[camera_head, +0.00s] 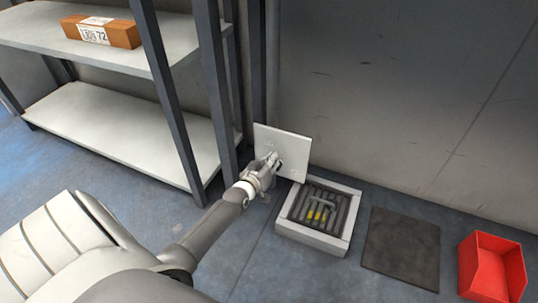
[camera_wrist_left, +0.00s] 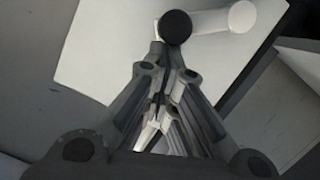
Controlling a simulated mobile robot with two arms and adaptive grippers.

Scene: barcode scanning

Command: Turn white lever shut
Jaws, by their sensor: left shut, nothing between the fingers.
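A square white panel (camera_head: 291,138) stands by the foot of the wall next to the shelf post. In the left wrist view the panel (camera_wrist_left: 115,45) fills the upper middle. The white lever (camera_wrist_left: 220,19) lies across it, running nearly level from a dark round part (camera_wrist_left: 175,27) to a rounded right end. My left gripper (camera_head: 272,160) is at the panel's front, shut and empty. In the left wrist view its closed fingertips (camera_wrist_left: 168,55) are just below the dark round part; I cannot tell whether they touch. In the head view the gripper mostly hides the lever. My right gripper is not in view.
A pale-framed floor grate (camera_head: 345,240) with yellow pieces lies just right of the arm. A dark mat (camera_head: 402,248) and a red bin (camera_head: 490,270) are farther right. A metal shelf (camera_head: 110,125) with a brown box (camera_head: 103,32) stands at left.

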